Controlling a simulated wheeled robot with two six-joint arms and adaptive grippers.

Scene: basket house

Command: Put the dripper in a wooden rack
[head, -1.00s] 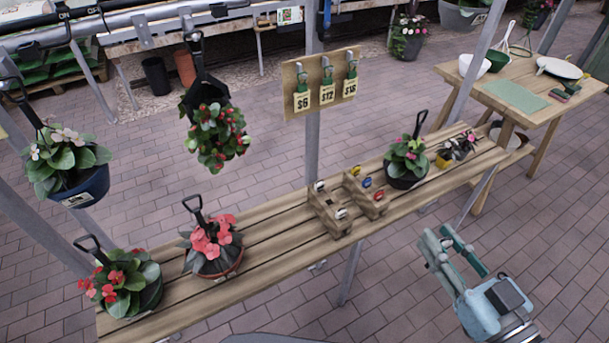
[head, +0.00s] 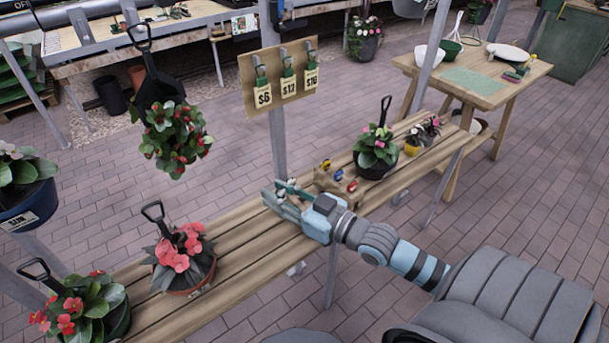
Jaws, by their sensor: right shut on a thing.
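My right gripper (head: 282,194) is over the wooden bench, in front of the price board's post. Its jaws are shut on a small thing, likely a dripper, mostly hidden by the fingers. One wooden rack (head: 324,184) stands just right of the gripper. It bears small drippers: a yellow one (head: 326,163), a blue one (head: 339,174) and a red one (head: 352,186). The other rack is largely or wholly hidden behind the gripper, so I cannot tell whether the held thing touches it. My left gripper is out of view.
The slatted bench (head: 235,232) holds a coral-flowered pot (head: 183,276) to the left and a pink-flowered pot (head: 375,166) to the right. A price board (head: 282,75) on a post stands behind the gripper.

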